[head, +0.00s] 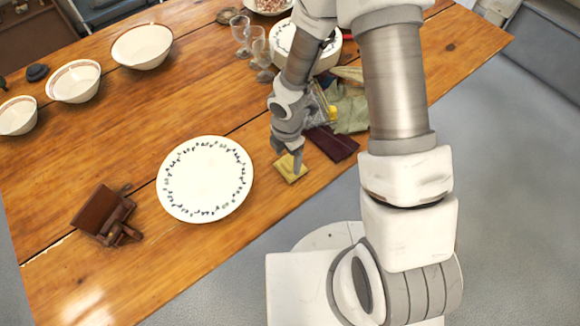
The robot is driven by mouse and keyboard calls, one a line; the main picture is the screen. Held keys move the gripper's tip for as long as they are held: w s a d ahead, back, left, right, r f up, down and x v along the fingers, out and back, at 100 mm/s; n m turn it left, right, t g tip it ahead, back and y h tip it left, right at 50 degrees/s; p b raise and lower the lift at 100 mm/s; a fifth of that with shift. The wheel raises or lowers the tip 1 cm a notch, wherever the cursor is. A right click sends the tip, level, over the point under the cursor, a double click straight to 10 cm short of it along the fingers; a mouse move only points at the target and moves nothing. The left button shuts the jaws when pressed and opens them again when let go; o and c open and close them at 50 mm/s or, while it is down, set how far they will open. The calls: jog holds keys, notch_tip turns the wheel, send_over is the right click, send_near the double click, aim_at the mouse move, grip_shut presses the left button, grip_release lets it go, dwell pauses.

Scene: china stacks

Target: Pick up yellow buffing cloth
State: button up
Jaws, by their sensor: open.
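The yellow buffing cloth (289,169) is a small folded piece lying flat on the wooden table, near its front edge and to the right of a patterned plate. My gripper (287,160) is open and points down at the cloth, with its fingers over it and hiding part of it. I cannot tell from this view whether the fingertips touch the cloth. Nothing shows between the fingers.
A maroon cloth (335,145) and a green cloth (351,116) lie just right. A flat plate (205,180) is left. Two glasses (258,44) and a plate stack (325,60) stand behind.

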aim_at(290, 166)
notch_tip(290, 166, down, 2)
jog(key=shift+f, duration=0.2)
grip_shut()
dwell(0.4)
